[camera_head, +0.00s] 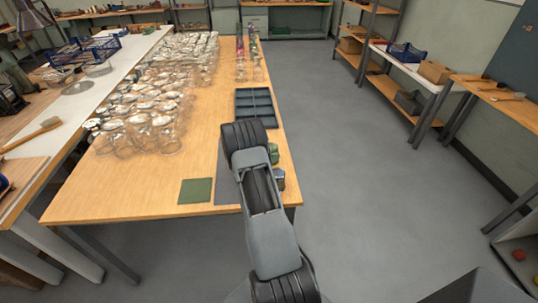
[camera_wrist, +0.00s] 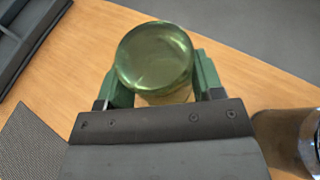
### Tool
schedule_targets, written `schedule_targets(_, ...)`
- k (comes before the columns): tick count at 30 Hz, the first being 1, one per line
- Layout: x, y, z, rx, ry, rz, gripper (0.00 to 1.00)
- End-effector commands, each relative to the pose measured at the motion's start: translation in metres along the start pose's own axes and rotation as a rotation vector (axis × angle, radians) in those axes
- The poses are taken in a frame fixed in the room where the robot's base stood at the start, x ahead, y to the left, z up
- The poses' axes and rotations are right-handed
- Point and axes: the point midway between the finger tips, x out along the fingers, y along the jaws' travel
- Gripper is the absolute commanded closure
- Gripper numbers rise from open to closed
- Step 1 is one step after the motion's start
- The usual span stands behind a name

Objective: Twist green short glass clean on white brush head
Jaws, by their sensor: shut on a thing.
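The green short glass (camera_wrist: 155,58) is between the two green fingers of my gripper (camera_wrist: 160,82) in the wrist view. The gripper is shut on it, and its round end faces the camera. Beneath it a pale yellowish part shows; I cannot tell whether this is more of the glass or something under it. In the head view, my arm covers most of the gripper, and only a bit of green (camera_head: 273,153) shows beside it. I cannot make out a white brush head in either view.
A dark glass-like object (camera_wrist: 285,140) stands close to the right of the gripper. A grey compartment tray (camera_head: 255,105) lies beyond my arm. A green mat (camera_head: 195,191) and a dark mat (camera_wrist: 30,145) lie to the left. Many clear glasses (camera_head: 140,130) crowd the table's left side.

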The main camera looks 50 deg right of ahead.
Motion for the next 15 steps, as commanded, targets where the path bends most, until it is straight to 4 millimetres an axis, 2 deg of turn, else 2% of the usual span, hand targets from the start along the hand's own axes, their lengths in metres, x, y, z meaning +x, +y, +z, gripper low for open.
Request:
schedule_targets(5, 0.0021, 0.0003, -0.0049, 0.0, -0.001, 0.0, 0.69)
schedule_targets(6, 0.0016, 0.0001, -0.004, 0.0, 0.0, 0.0, 0.36)
schedule_targets(13, 0.0015, 0.0001, -0.0036, 0.0, 0.0, 0.0, 0.14)
schedule_targets(15, 0.0015, 0.0001, -0.0036, 0.0, 0.0, 0.0, 0.13)
